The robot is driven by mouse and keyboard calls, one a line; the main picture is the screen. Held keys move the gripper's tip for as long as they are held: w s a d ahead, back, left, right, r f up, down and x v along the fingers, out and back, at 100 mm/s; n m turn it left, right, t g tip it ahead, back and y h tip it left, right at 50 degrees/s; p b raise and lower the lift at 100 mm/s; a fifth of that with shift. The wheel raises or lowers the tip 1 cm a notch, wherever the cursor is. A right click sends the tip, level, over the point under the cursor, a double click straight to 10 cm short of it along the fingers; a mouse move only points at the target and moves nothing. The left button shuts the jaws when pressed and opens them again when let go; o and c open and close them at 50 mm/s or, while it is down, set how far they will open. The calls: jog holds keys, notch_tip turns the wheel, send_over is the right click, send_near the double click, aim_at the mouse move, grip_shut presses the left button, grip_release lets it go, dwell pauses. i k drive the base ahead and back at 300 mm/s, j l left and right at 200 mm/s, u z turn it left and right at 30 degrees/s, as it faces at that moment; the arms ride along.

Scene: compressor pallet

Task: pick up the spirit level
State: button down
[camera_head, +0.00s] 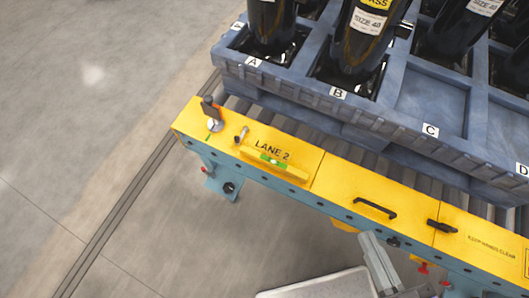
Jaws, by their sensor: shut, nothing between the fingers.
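The spirit level (272,162) is a yellow bar with a bright green vial in its middle. It lies on the yellow conveyor cover (330,172), just below the "LANE 2" lettering and close to the cover's near edge. It is yellow on yellow, so its ends are hard to make out. I cannot make out my gripper or its fingers in this view. Nothing is in contact with the level from above.
A black handle (375,208) and black latch (441,226) are to the right. Behind is a blue pallet (300,90) holding dark compressors. Open floor lies left.

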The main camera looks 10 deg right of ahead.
aim_at(300, 175)
jog(key=u, duration=1.1)
jog(key=i+j+u, duration=0.2)
jog(key=i+u, duration=0.5)
jog(key=i, duration=0.25)
jog(key=i+z, duration=0.1)
jog(key=i, duration=0.85)
jog(key=i+j, duration=0.15)
jog(key=i, duration=0.75)
jog(key=i+l+z, duration=0.15)
jog(key=i+z, duration=0.75)
jog(key=i+j+z, duration=0.3)
jog(key=i+z, duration=0.45)
jog(key=z, duration=0.2)
jog(key=i+z, duration=0.3)
jog(key=z, duration=0.15)
jog(key=i+j+z, duration=0.2)
jog(key=z, duration=0.3)
jog(key=i+z, duration=0.1)
jog(key=z, duration=2.5)
